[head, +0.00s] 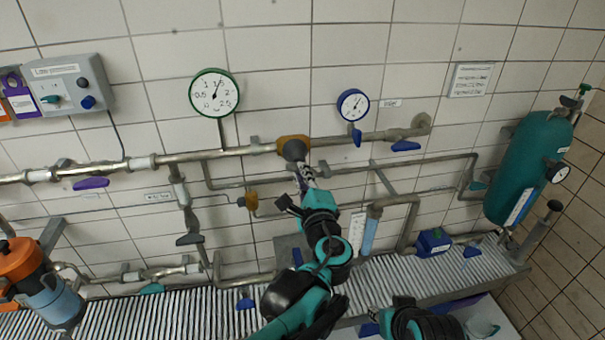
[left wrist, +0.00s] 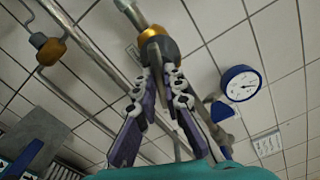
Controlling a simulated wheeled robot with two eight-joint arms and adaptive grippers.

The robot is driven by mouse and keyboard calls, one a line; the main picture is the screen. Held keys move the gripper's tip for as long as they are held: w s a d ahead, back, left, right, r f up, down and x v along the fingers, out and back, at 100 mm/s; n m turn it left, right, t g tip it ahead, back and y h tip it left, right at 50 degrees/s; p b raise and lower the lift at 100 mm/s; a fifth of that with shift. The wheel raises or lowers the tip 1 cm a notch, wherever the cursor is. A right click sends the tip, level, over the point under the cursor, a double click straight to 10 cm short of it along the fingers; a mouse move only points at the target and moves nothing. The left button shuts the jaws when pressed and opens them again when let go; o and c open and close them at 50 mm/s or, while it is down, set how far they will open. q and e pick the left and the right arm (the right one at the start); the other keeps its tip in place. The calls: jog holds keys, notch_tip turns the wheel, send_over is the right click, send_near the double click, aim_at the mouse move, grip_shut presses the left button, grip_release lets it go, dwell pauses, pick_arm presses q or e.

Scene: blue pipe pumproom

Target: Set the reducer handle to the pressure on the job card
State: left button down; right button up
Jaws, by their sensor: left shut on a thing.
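The reducer has a yellow-brown body (head: 288,141) on the upper wall pipe and a dark grey rounded handle (head: 296,151). My left gripper (head: 304,172) is shut on the handle from below. In the left wrist view, its two purple-grey fingers (left wrist: 158,75) close on the handle's grey end below the yellow body (left wrist: 153,33). A green-rimmed gauge (head: 214,93) hangs left of the reducer, its needle pointing up near 1.5. A white card (head: 471,80) with print too small to read is on the wall at right. My right arm shows at the bottom right; its fingers cannot be made out.
A small blue-rimmed gauge (head: 353,105) and blue valve levers (head: 405,145) sit right of the reducer. A teal tank (head: 530,165) stands at right, an orange pump (head: 24,262) at lower left. A grey control box (head: 70,85) is at upper left. Lower pipes run near my left arm.

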dwell(0.3)
pick_arm(q)
jog(key=c, duration=1.6)
grip_release()
jog(key=shift+s, duration=0.1)
jog(key=v, duration=1.2)
dwell(0.6)
